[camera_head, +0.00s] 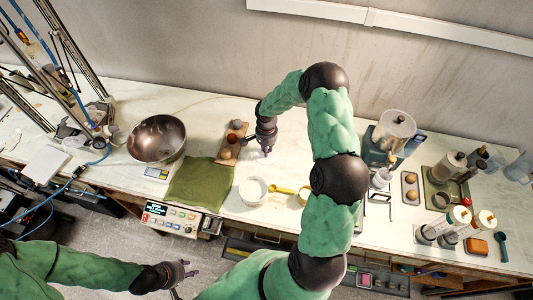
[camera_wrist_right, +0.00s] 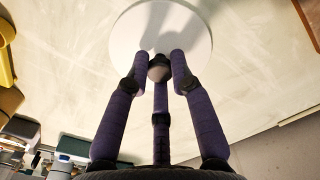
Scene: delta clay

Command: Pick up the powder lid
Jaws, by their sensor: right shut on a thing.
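The powder lid (camera_wrist_right: 190,28) is a white round disc with a dark knob at its middle in the right wrist view. The three purple fingers of my right gripper (camera_wrist_right: 160,65) close around that knob. In the head view my right gripper (camera_head: 265,150) points down over the pale counter beside the wooden board; the lid is hard to make out there. A white round container (camera_head: 252,190) stands nearer the front edge, just below the gripper in the picture. My left gripper (camera_head: 186,270) is low in front of the counter, empty, its fingers apart.
A steel bowl (camera_head: 157,138) and a green cloth (camera_head: 197,184) lie to the left. The wooden board (camera_head: 227,157) holds small round items. A yellow scoop (camera_head: 282,189) lies right of the container. A blender (camera_head: 393,133) and several bottles crowd the right side.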

